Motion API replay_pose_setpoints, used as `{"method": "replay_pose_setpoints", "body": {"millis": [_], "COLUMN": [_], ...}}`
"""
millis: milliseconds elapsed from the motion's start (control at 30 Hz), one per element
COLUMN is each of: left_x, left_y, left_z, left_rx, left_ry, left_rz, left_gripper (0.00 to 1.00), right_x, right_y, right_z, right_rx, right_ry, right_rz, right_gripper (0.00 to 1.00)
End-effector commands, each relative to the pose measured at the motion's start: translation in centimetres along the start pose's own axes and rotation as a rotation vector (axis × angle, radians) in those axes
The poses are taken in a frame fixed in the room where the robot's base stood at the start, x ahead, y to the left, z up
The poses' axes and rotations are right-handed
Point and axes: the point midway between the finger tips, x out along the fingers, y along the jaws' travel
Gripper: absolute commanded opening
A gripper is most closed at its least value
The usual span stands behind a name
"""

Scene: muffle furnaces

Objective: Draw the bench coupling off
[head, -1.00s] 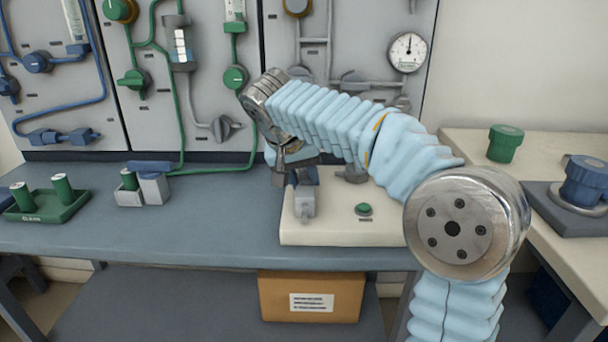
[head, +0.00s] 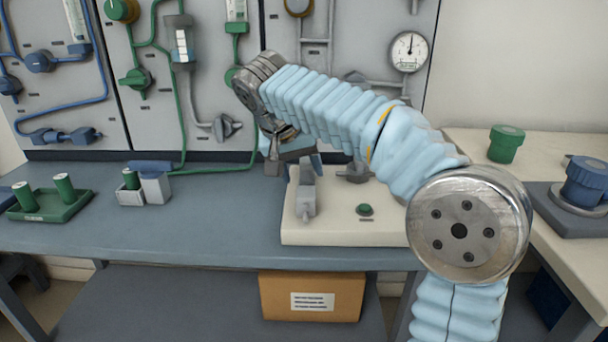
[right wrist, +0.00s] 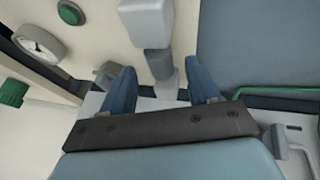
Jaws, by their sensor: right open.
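The bench coupling (head: 306,193) is a grey fitting that stands near the left edge of a cream base plate (head: 335,232) on the bench. In the right wrist view the grey fitting (right wrist: 147,24) has a broad block and a narrower stem that points toward the gap between my fingers. My right gripper (head: 294,160) is open and empty, just behind the fitting in the head view. Its two blue fingertips (right wrist: 160,88) are apart in the right wrist view, and I see nothing held between them. My left gripper is not in view.
A green button (head: 364,210) sits on the base plate. A green tray (head: 50,210) with green cylinders and a small grey holder (head: 153,190) stand on the left of the bench. Panels with pipes, valves and a gauge (head: 408,51) rise behind.

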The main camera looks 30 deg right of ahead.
Motion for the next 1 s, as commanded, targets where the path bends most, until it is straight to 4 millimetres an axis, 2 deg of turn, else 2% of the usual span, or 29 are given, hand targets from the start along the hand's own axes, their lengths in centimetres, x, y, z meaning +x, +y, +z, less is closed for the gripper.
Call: {"method": "replay_pose_setpoints", "body": {"millis": [33, 200, 400, 600, 1000], "left_x": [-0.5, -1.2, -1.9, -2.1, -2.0], "left_y": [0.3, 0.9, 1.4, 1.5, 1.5], "left_z": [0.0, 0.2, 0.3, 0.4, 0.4], "left_rx": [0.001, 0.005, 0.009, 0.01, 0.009], "left_ry": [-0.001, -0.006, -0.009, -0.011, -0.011], "left_rz": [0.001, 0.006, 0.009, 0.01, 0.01], "left_gripper": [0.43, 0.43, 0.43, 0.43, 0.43], "right_x": [-1.6, -5.9, -9.4, -10.6, -10.5], "right_y": [0.0, 0.0, 0.0, 0.0, 0.0], "right_z": [-0.2, -0.1, -0.1, 0.0, 0.0], "right_rx": [-0.001, -0.001, -0.001, -0.001, -0.001], "right_ry": [0.004, 0.002, 0.001, -0.001, -0.001], "right_rz": [-0.003, -0.003, -0.001, 0.0, 0.001], "right_gripper": [0.6, 0.6, 0.6, 0.6, 0.6]}}
